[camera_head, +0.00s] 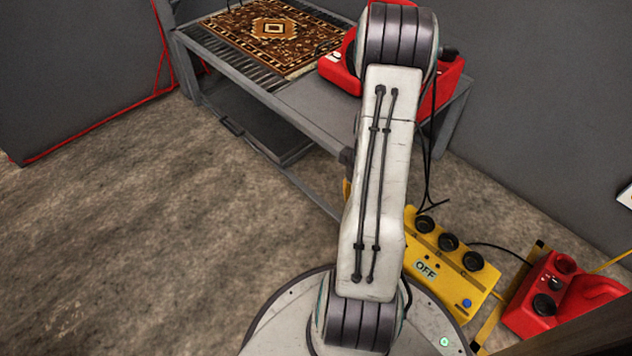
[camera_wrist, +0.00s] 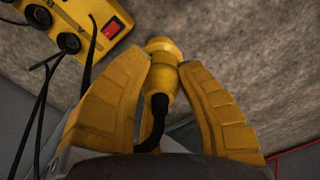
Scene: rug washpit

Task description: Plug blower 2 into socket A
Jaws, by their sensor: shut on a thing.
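In the wrist view my gripper (camera_wrist: 165,62) is shut on a yellow plug (camera_wrist: 162,70) with a black cable trailing back from it. The plug's nose points up in the picture, over the bare floor, apart from the box. The yellow socket box (camera_wrist: 85,25) is at the upper left there, with round black sockets and a red switch. In the head view the socket box (camera_head: 425,269) lies right of my arm, with a row of black sockets and an OFF label. One red blower (camera_head: 560,292) stands right of it; another (camera_head: 442,90) is on the bench. Their numbers are not readable.
The grey bench (camera_head: 310,110) with a patterned rug (camera_head: 265,38) stands at the back. Black cables (camera_wrist: 42,100) run near the box. A grey wall (camera_head: 555,130) closes the right side. The floor (camera_head: 130,240) to the left is clear.

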